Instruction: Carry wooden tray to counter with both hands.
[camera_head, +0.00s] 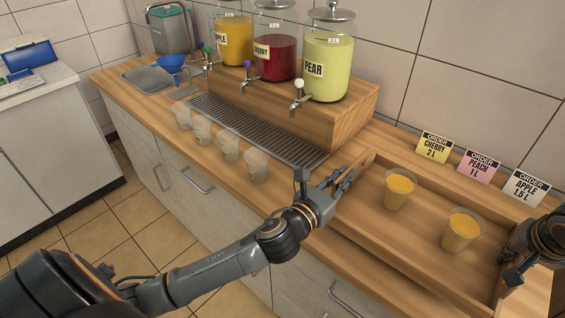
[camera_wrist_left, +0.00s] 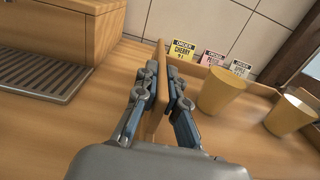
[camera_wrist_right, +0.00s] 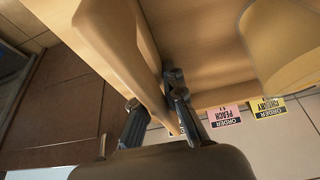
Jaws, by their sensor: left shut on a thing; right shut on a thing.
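The wooden tray (camera_head: 408,256) is on the right part of the wooden counter (camera_head: 290,205), its near edge close to the counter's front edge. Two cups of orange liquid stand upright in it, a left cup (camera_head: 398,190) and a right cup (camera_head: 461,231). My left gripper (camera_head: 343,182) is shut on the tray's left end wall; in the left wrist view its fingers (camera_wrist_left: 163,88) sit on both sides of that wall (camera_wrist_left: 160,60). My right gripper (camera_head: 508,268) is at the tray's right end; in the right wrist view its fingers (camera_wrist_right: 155,100) straddle the end wall (camera_wrist_right: 150,70).
Yellow, pink and white order cards (camera_head: 479,166) stand behind the tray. Three dispensers on a wooden stand (camera_head: 290,108), a drip grate (camera_head: 255,132) and several empty cups (camera_head: 228,146) are to the left. A blue funnel (camera_head: 172,64) is at the far left.

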